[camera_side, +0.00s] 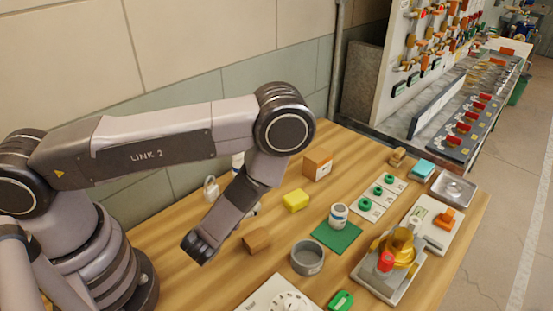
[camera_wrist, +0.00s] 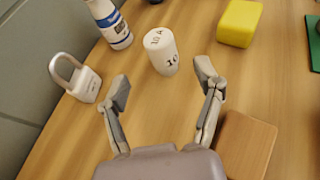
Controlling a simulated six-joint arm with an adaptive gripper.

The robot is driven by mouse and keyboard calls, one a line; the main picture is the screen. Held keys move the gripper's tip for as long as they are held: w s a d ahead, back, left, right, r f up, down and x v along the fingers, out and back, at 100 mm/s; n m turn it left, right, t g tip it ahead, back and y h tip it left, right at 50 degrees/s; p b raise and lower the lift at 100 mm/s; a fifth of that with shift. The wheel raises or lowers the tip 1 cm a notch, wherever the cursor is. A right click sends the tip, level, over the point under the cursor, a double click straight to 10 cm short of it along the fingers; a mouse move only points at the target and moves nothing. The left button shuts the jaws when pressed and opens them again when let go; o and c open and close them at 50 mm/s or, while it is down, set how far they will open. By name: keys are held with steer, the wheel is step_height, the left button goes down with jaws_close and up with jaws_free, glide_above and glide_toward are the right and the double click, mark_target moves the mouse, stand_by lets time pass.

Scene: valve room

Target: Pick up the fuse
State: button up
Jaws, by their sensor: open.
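The fuse, a white cylinder marked "10 A" (camera_wrist: 161,51), stands upright on the wooden table in the wrist view. My gripper (camera_wrist: 163,82) is open and empty, its two fingers spread wide. The fuse is just beyond the fingertips, roughly centred between them in the picture, and no finger appears to touch it. In the side view my forearm hides most of this area; a small pale patch shows at its right edge, but I cannot tell whether it is the fuse or a finger.
A padlock (camera_wrist: 78,79) and a white-blue bottle (camera_wrist: 109,24) stand left of the fuse. A yellow block (camera_wrist: 238,23) is to its right; a brown wooden block (camera_wrist: 246,146) is by the right finger. A grey bowl (camera_side: 307,258) and a green mat (camera_side: 336,238) lie farther right.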

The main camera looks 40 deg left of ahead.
steer(key=x, duration=0.6)
steer(key=shift+w+f, duration=0.2)
steer(key=shift+w, duration=0.1)
steer(key=shift+c, duration=0.2)
jaws_close()
